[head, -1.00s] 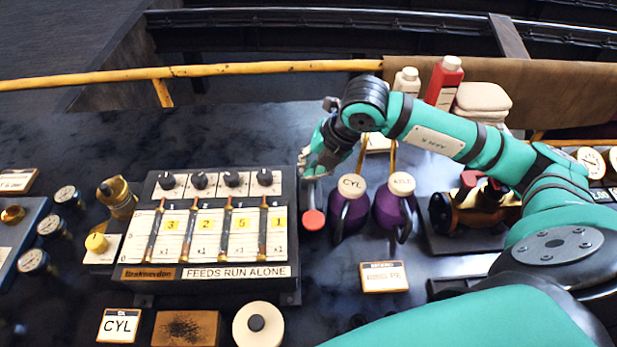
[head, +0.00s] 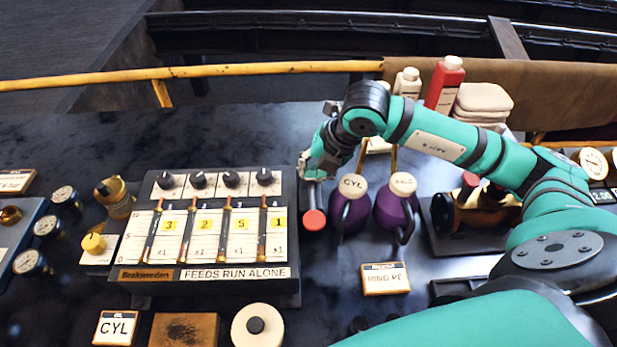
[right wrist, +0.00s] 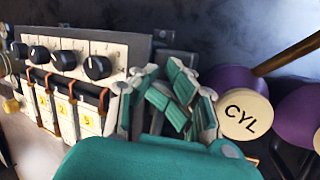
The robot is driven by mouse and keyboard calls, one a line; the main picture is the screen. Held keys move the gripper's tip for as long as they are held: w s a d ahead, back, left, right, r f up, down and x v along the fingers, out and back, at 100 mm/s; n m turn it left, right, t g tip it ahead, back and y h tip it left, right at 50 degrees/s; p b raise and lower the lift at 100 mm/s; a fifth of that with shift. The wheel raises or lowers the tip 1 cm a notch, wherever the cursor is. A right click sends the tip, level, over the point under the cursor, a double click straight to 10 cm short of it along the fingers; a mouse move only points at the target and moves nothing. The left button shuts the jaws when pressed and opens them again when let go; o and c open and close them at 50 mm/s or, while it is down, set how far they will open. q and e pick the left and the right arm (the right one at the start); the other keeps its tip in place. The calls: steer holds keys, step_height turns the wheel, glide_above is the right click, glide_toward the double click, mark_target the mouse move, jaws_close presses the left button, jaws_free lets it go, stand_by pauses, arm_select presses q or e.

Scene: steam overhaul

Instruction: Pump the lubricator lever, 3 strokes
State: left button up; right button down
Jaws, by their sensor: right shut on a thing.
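The lubricator (head: 205,285) is a dark box with a row of black knobs and sight tubes over numbered white cards. Its lever (head: 313,219), a pale shaft with a red round end, stands at the box's right side. My right gripper (head: 316,172) is shut on the lever's shaft, at the end away from the red knob. In the right wrist view, the teal and grey fingers (right wrist: 172,98) are beside the lubricator (right wrist: 135,45); the lever is hidden there. My left gripper is not in view.
Two purple oil cans, CYL (head: 351,215) and another (head: 396,212), stand close right of the lever. A brass fitting (head: 117,200) and gauges (head: 47,226) are at left. Bottles (head: 445,85) stand behind my arm. A yellow rail (head: 230,69) runs along the back.

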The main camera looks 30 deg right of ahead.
steer(key=shift+s+a+f+g, duration=0.1)
steer(key=shift+s+f+g, duration=0.2)
steer(key=shift+f, duration=0.1)
steer(key=shift+w+r+p, duration=0.25)
steer(key=shift+r+p, duration=0.1)
steer(key=shift+r, duration=0.3)
step_height(320, 180, up, 2)
steer(key=shift+p, duration=0.3)
steer(key=shift+w+d+r, duration=0.15)
steer(key=shift+w+d, duration=0.05)
steer(key=r+p, duration=0.1)
steer(key=w+r+p, duration=0.1)
steer(key=r, duration=0.1)
steer(key=r+p, duration=0.1)
steer(key=r, duration=0.1)
steer(key=shift+w+d, duration=0.15)
steer(key=shift+d, duration=0.2)
steer(key=shift+f, duration=0.1)
stand_by(0.4)
